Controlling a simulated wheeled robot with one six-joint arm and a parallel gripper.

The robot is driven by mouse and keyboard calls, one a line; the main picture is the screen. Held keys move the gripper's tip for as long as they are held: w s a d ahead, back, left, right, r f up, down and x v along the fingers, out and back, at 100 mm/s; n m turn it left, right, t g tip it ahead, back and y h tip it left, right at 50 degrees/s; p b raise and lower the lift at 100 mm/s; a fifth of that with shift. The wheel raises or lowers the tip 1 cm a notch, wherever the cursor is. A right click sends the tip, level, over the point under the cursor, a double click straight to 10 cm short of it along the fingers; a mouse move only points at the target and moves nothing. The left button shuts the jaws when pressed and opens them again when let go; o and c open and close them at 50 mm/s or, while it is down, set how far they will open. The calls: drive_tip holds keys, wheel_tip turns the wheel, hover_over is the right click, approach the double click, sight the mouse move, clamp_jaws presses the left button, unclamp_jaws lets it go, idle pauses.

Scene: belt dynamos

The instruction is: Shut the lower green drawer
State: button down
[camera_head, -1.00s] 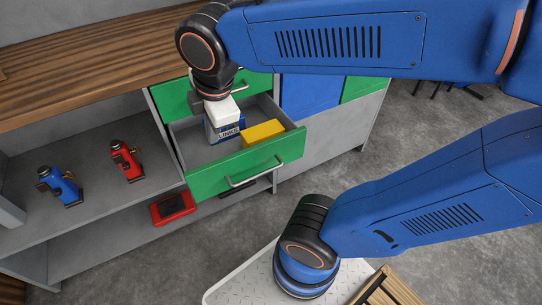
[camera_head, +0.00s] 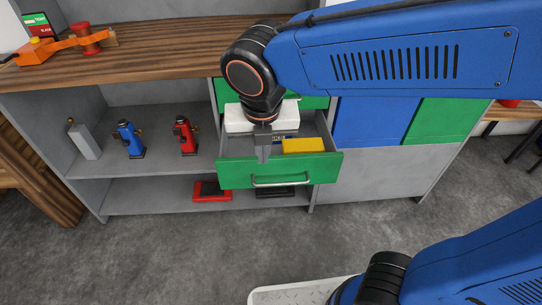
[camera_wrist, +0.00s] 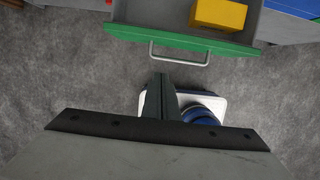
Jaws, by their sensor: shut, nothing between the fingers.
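The lower green drawer (camera_head: 300,170) stands open below a shut green drawer front (camera_head: 313,102). Its front and bar handle (camera_head: 281,183) face me, and they show at the top of the wrist view (camera_wrist: 225,46). A yellow block (camera_head: 303,146) and a mostly hidden box with a blue label (camera_head: 290,136) are inside. My gripper (camera_head: 263,158) is shut and empty, pointing down. In the head view it overlaps the drawer's top edge. In the wrist view its fingers (camera_wrist: 160,80) are just on my side of the handle, with a small gap visible.
Blue (camera_head: 129,139) and red (camera_head: 185,136) dynamo-like devices stand on the left shelf. A red tray (camera_head: 211,191) and a dark tray (camera_head: 275,191) lie on the bottom shelf.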

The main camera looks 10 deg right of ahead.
drive_tip(key=w+f, duration=0.1)
drive_tip(key=f, duration=0.2)
drive_tip(key=w+f, duration=0.2)
drive_tip(key=f, duration=0.1)
drive_tip(key=w+f, duration=0.2)
drive_tip(key=f, duration=0.1)
drive_tip(key=shift+d, duration=0.1)
drive_tip(key=shift+w, duration=0.65)
drive_tip(key=shift+r, duration=0.1)
